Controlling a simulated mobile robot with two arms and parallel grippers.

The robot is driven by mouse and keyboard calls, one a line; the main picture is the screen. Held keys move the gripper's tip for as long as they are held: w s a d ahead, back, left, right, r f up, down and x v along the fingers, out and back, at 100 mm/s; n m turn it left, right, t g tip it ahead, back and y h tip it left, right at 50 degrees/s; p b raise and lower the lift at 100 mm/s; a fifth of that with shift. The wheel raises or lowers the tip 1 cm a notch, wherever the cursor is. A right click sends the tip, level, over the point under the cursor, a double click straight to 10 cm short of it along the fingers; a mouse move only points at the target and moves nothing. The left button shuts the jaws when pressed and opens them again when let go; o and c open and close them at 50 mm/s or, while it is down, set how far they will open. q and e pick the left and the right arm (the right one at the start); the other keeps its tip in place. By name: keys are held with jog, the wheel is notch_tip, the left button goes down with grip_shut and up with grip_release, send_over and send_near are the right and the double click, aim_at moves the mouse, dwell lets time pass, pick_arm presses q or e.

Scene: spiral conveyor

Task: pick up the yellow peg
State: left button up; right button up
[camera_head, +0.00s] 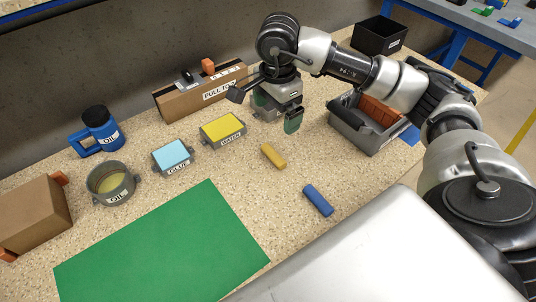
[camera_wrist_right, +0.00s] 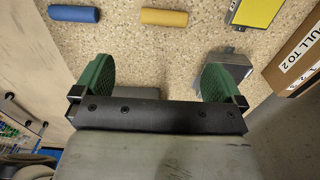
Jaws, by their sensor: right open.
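The yellow peg (camera_head: 273,156) lies on its side on the speckled worktop, right of the yellow-topped WATER container. It also shows near the top of the right wrist view (camera_wrist_right: 165,17), beyond the fingertips and roughly between them sideways. My right gripper (camera_head: 265,109) is above the worktop, behind the peg in the head view. Its two green-padded fingers are wide apart in the right wrist view (camera_wrist_right: 158,78), with nothing between them. The gripper does not touch the peg. My left gripper does not show.
A blue peg (camera_head: 318,200) lies nearer, to the right. The WATER container (camera_head: 223,130), GLUE container (camera_head: 173,157) and OIL bowl (camera_head: 111,184) stand left. A PULL TO box (camera_head: 190,97) is behind. A grey bin (camera_head: 373,140) stands right. A green mat (camera_head: 165,255) lies front left.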

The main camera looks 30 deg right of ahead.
notch_tip(320, 180, down, 3)
jog(key=b, duration=0.4)
send_over(274, 152)
jog(key=f, duration=0.6)
jog(key=shift+s+a+f, duration=0.15)
jog(key=shift+s+f, duration=0.05)
jog(key=shift+f, duration=0.1)
notch_tip(274, 152, down, 5)
jog(key=shift+w+r, duration=0.1)
jog(key=shift+f, duration=0.2)
jog(key=c, duration=0.6)
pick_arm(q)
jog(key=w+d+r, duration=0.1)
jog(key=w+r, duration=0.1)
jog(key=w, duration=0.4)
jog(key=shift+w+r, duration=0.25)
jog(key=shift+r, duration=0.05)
pick_arm(e)
jog(key=shift+r, duration=0.15)
